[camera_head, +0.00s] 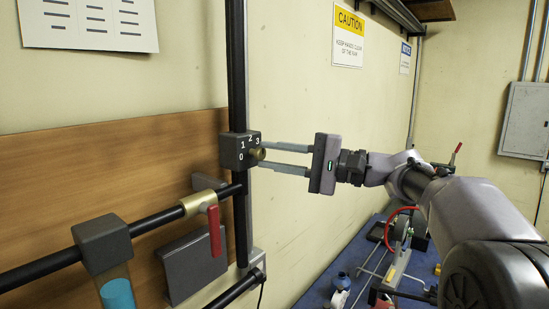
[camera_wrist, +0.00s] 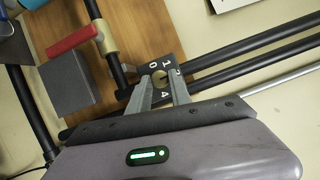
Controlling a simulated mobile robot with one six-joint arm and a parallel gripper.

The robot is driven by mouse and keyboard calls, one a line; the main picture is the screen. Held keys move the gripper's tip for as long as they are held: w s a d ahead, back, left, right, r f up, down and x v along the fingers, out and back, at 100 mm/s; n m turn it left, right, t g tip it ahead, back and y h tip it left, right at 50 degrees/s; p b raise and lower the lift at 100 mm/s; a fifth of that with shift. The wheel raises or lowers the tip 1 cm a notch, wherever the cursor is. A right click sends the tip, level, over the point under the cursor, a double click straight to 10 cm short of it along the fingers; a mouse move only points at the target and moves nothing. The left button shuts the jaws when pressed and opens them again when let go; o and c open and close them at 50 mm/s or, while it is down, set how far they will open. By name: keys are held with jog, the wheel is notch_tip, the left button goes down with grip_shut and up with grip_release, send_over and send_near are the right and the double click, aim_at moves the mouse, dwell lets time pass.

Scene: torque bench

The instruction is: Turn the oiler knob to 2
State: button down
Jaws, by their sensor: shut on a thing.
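The oiler knob (camera_head: 257,155) is a small brass-coloured round knob on a dark grey box (camera_head: 232,160) fixed to a black vertical post. In the wrist view the knob (camera_wrist: 159,77) sits between the fingertips, with 0, 1 and 4 readable and others partly hidden. My gripper (camera_head: 260,155) reaches in from the right, its two long grey fingers shut on the knob, one above and one below. Which numeral the knob points to cannot be told.
A red-handled brass valve (camera_head: 214,230) sits on a black pipe below left of the box. A grey plate (camera_head: 192,265) is below it, and a cup with blue liquid (camera_head: 117,294) hangs at lower left. A blue bench (camera_head: 348,272) with equipment lies below my arm.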

jog(key=shift+r, duration=0.1)
dwell(0.3)
jog(key=c, duration=1.5)
grip_release()
jog(key=o, duration=0.3)
jog(key=shift+a, duration=0.15)
jog(key=b+v, duration=0.3)
jog(key=v, duration=1.4)
jog(key=shift+d, duration=0.3)
